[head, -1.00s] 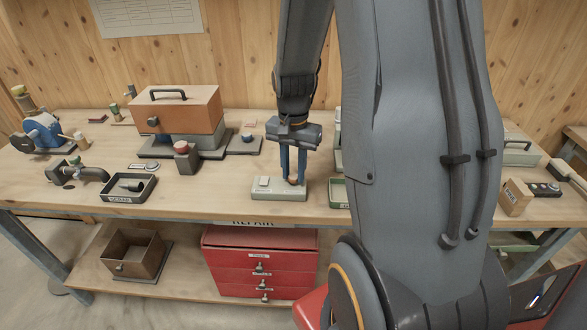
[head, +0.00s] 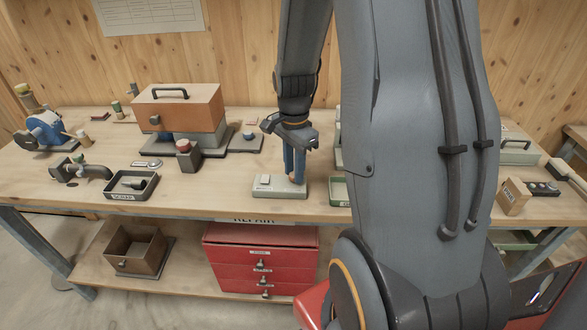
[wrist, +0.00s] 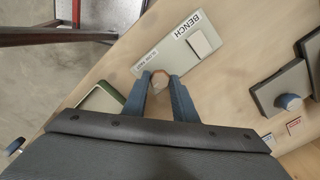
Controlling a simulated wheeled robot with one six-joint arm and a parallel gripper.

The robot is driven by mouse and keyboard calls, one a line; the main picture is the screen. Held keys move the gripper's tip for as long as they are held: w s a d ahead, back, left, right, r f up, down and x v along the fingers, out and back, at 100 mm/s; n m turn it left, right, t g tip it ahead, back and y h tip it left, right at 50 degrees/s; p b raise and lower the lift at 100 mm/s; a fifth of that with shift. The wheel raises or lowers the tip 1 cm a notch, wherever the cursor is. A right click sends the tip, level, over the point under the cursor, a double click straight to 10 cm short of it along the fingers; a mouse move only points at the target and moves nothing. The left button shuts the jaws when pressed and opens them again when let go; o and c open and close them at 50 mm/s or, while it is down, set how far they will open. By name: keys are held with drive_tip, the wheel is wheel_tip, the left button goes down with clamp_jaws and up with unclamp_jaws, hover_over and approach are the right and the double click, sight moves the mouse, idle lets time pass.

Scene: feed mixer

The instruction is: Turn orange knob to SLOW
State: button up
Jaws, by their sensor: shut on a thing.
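The orange knob (wrist: 159,80) shows in the wrist view between the blue fingertips of my gripper (wrist: 160,86). The fingers are shut on it. It is mounted on a pale grey-green control box labelled BENCH (wrist: 182,52), with small lettering beside the knob too small to read surely and a pale square switch (wrist: 204,43) at the box's other end. The knob's pointer mark cannot be made out.
A green-edged tray (head: 339,190) stands close right of the box. A dark SCRAP tray (head: 131,186), a red-topped grey block (head: 187,157) and an orange toolbox (head: 178,108) stand to the left. Bare bench top lies between the box and the SCRAP tray.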

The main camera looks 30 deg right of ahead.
sight(293, 174)
drive_tip(key=shift+w+r, duration=0.1)
drive_tip(key=shift+w, duration=0.1)
drive_tip(key=o, duration=0.9)
drive_tip(key=shift+o, duration=0.7)
drive_tip(key=shift+s, duration=0.1)
drive_tip(key=shift+r+b, duration=0.9)
drive_tip(key=shift+r, duration=2.95)
